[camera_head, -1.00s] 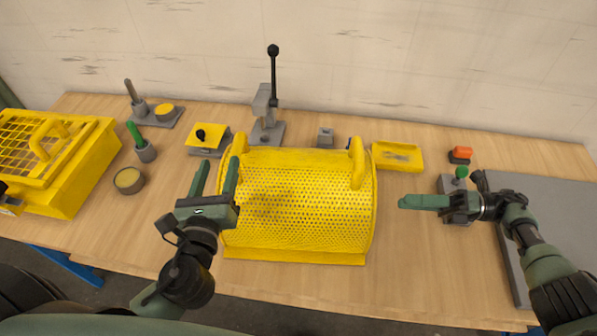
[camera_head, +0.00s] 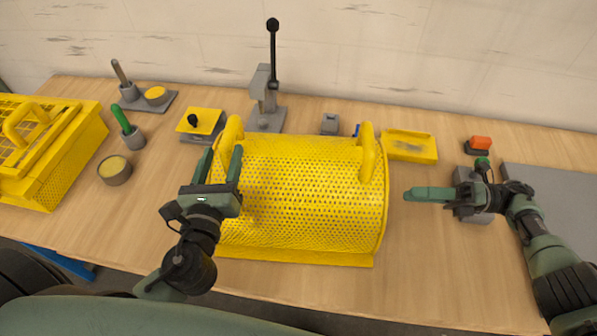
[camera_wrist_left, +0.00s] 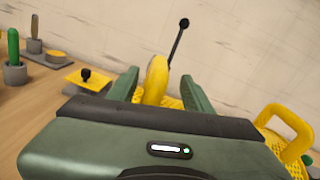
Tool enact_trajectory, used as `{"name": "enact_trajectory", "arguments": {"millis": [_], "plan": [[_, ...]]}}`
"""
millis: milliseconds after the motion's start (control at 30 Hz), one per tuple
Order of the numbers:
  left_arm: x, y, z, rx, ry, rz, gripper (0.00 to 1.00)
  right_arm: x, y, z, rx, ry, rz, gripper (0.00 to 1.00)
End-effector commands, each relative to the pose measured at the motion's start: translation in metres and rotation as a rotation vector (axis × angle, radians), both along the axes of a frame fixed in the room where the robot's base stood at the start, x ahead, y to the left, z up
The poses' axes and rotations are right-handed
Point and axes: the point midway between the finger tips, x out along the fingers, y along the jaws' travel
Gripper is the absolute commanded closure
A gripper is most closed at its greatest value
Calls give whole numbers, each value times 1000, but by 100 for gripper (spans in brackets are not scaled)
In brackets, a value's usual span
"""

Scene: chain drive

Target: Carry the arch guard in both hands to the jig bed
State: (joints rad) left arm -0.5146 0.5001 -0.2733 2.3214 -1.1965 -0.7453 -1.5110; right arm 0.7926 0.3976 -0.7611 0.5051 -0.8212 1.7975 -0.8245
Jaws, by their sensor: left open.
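The yellow perforated arch guard (camera_head: 300,200) stands on the bench in the middle of the head view, with a raised handle at each end. My left gripper (camera_head: 220,160) is open at the guard's left handle (camera_head: 230,130). In the left wrist view this handle (camera_wrist_left: 153,80) shows between the two spread fingers, with no grip on it. My right gripper (camera_head: 408,194) is to the right of the guard, apart from it, pointing left; its fingers overlap from this side. A flat grey plate (camera_head: 565,200) at the right may be the jig bed; my right arm hides part of it.
A lever press (camera_head: 267,100) stands behind the guard. A yellow tray (camera_head: 409,145) and an orange-topped block (camera_head: 480,144) lie at back right. A yellow cage (camera_head: 50,165), a round tin (camera_head: 115,170) and a green-handled tool (camera_head: 128,130) are at left. Bench in front is clear.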

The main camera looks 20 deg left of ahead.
Motion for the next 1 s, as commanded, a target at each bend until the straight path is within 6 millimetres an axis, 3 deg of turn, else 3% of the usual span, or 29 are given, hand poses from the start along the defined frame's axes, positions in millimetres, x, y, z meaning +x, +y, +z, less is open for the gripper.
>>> {"name": "enact_trajectory", "arguments": {"millis": [167, 600, 1000], "plan": [[13, 3, 0, 2, -3, 1, 50, -4, 13, -1, 1, 0, 3, 67], [70, 16, 1, 2, -3, 1, 50, -16, 70, 0, 1, 1, 2, 67], [76, 17, 0, 0, 0, 0, 50, -17, 76, 0, 1, 1, 0, 67]]}}
